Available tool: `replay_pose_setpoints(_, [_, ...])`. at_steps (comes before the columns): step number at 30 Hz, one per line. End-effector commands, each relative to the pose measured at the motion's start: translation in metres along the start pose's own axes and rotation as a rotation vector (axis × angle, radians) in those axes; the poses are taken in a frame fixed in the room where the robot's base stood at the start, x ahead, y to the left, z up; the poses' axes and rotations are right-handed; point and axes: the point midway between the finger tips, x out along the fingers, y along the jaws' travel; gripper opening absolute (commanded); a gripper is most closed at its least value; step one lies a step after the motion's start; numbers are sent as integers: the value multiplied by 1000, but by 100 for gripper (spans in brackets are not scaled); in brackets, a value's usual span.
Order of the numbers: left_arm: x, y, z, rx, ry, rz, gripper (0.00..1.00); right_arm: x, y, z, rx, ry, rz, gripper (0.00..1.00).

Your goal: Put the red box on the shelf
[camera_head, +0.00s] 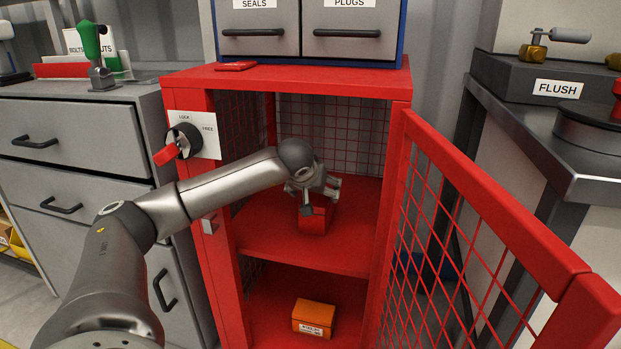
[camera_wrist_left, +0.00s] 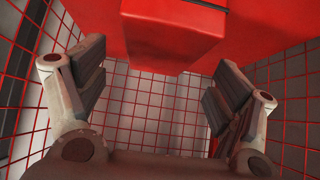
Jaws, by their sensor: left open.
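The red box (camera_head: 315,219) sits on the upper shelf (camera_head: 270,240) of the red mesh cabinet, toward its middle. My left gripper (camera_head: 315,190) is inside the cabinet, just above and behind the box in the head view, and partly covers it. In the left wrist view the red box (camera_wrist_left: 172,35) shows at the top middle, between and beyond the fingertips. The two fingers of my left gripper (camera_wrist_left: 155,85) are spread wide, with nothing between the pads. My right gripper is in neither view.
The mesh door (camera_head: 470,220) stands open on the right. An orange labelled box (camera_head: 313,317) lies on the cabinet's lower level. A lock with a red handle (camera_head: 178,145) is on the left front post. Grey drawers (camera_head: 75,140) stand left, a dark bench (camera_head: 540,110) right.

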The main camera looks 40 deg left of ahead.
Motion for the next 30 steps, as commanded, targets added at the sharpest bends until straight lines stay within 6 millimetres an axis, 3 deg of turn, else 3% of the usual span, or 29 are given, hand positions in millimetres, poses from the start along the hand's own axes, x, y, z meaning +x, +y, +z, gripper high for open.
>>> replay_pose_setpoints(1, [-15,-1,-4,3,3,-1,86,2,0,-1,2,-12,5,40])
replay_pose_setpoints(6, [-47,-1,-3,2,1,-1,86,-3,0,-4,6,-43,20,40])
replay_pose_setpoints(12, [-71,0,-1,0,0,-1,86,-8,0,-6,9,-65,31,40])
replay_pose_setpoints(30, [-76,0,0,0,0,-1,86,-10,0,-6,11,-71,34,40])
